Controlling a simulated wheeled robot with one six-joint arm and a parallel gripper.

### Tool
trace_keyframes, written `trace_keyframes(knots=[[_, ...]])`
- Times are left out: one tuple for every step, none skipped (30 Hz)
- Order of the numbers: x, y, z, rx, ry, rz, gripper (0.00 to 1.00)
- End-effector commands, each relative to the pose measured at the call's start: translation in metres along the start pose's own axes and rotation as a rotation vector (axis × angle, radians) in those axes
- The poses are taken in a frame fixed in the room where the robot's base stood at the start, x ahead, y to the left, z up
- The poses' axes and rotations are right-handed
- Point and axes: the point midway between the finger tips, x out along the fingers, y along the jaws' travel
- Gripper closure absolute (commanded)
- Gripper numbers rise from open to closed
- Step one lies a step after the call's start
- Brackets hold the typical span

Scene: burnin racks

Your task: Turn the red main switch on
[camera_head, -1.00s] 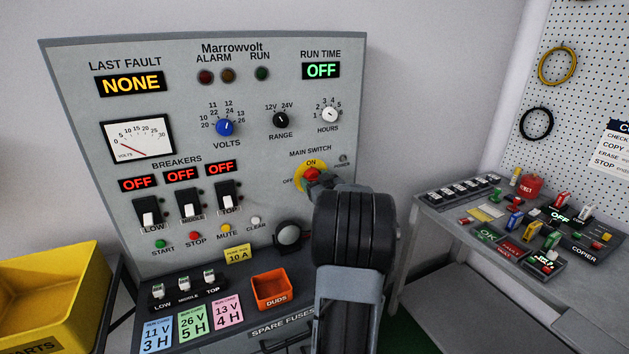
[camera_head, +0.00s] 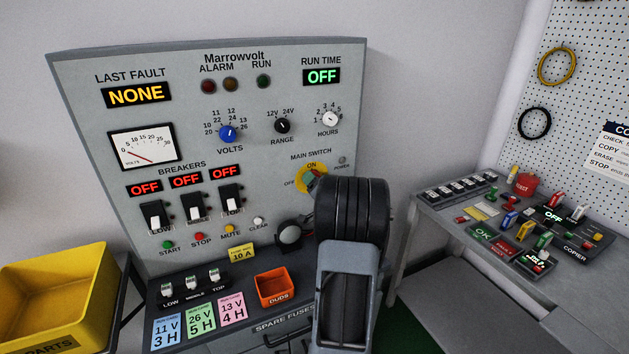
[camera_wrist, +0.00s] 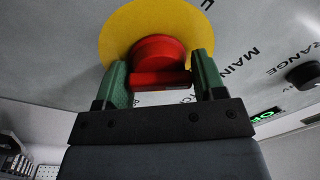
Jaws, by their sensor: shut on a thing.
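The red main switch (camera_wrist: 158,52) is a round red knob with a grip bar on a yellow disc (camera_wrist: 118,22). It fills the middle of the wrist view. My gripper (camera_wrist: 162,72) has its two green fingers on either side of the grip bar and is shut on it. I cannot tell the knob's exact angle. The power lamp (camera_head: 342,160) looks unlit grey.
The panel (camera_head: 100,90) reads fault NONE, run time OFF and OFF above the breakers. A ledge (camera_head: 235,325) below it holds fuses, cards and an orange duds bin (camera_head: 276,288). A yellow bin (camera_head: 55,295) stands left. A bench (camera_head: 440,220) with devices stands right.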

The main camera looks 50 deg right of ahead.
Motion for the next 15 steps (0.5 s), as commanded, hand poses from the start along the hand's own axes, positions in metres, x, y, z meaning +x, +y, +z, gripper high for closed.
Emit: trace_keyframes(knots=[[-0.0006,0.0009,-0.0008,0.047,0.004,0.006,0.60],[-0.0006,0.0009,-0.0007,0.075,0.007,0.007,0.60],[-0.0007,0.0009,-0.0005,0.112,0.010,0.007,0.60],[-0.0007,0.0009,-0.0003,0.140,0.011,0.008,0.60],[-0.0007,0.0009,-0.0001,0.167,0.013,0.009,0.60],[-0.0007,0.0009,0.0002,0.202,0.016,0.009,0.60],[-0.0007,0.0009,0.0004,0.228,0.018,0.010,0.60],[-0.0007,0.0010,0.0005,0.253,0.020,0.011,0.60],[-0.0007,0.0010,0.0008,0.286,0.022,0.011,0.60],[-0.0007,0.0010,0.0010,0.309,0.024,0.012,0.60],[-0.0007,0.0010,0.0013,0.331,0.025,0.012,0.60],[-0.0007,0.0010,0.0016,0.360,0.027,0.012,0.60],[-0.0007,0.0011,0.0018,0.381,0.028,0.013,0.60],[-0.0007,0.0011,0.0021,0.400,0.030,0.013,0.60],[-0.0007,0.0012,0.0023,0.426,0.032,0.013,0.60]])
